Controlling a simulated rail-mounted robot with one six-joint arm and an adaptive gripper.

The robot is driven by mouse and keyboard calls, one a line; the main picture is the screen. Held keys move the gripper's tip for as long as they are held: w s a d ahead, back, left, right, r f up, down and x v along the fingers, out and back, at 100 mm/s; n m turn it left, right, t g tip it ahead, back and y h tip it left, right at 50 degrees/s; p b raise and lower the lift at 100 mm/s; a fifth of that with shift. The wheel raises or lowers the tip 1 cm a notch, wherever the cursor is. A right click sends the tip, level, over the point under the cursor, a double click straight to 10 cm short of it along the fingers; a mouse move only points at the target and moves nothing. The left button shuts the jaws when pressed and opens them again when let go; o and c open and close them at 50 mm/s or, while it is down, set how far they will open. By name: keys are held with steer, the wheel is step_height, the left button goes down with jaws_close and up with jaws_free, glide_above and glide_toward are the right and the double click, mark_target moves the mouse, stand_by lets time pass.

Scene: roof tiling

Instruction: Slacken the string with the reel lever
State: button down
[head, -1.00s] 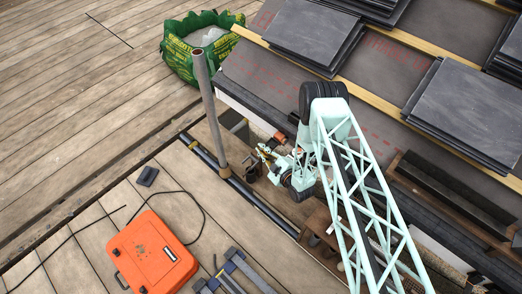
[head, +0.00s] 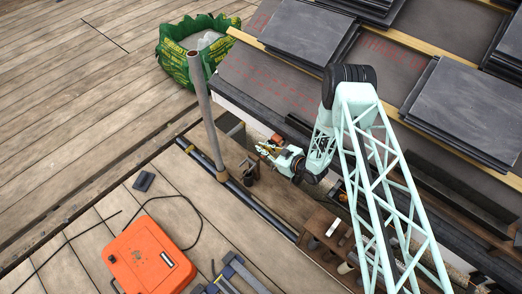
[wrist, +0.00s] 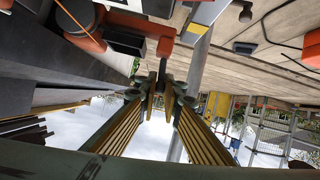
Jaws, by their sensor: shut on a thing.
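My gripper (head: 266,150) reaches left from the arm, low beside the roof's lower edge, near a small orange-red piece (head: 278,138). In the wrist view, the two ribbed fingers of my gripper (wrist: 161,82) converge at their tips on the lower end of an orange lever (wrist: 165,42). The lever joins an orange and dark reel body (wrist: 80,18) at the upper left. The fingers are shut on the lever's end; the exact contact is small and partly hidden.
A grey upright pole (head: 206,115) stands just left of my gripper. Stacked slates (head: 302,35) lie on the roof. A green bag (head: 185,65) stands behind the pole.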

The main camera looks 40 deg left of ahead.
steer(key=shift+w+m+b, duration=0.2)
steer(key=shift+m+b, duration=0.1)
steer(key=shift+g, duration=0.3)
steer(key=c, duration=2.7)
jaws_free()
steer(key=shift+c, duration=0.2)
steer(key=w+v, duration=0.1)
steer(key=v, duration=1.1)
steer(key=shift+s, duration=0.45)
steer(key=shift+w, duration=0.1)
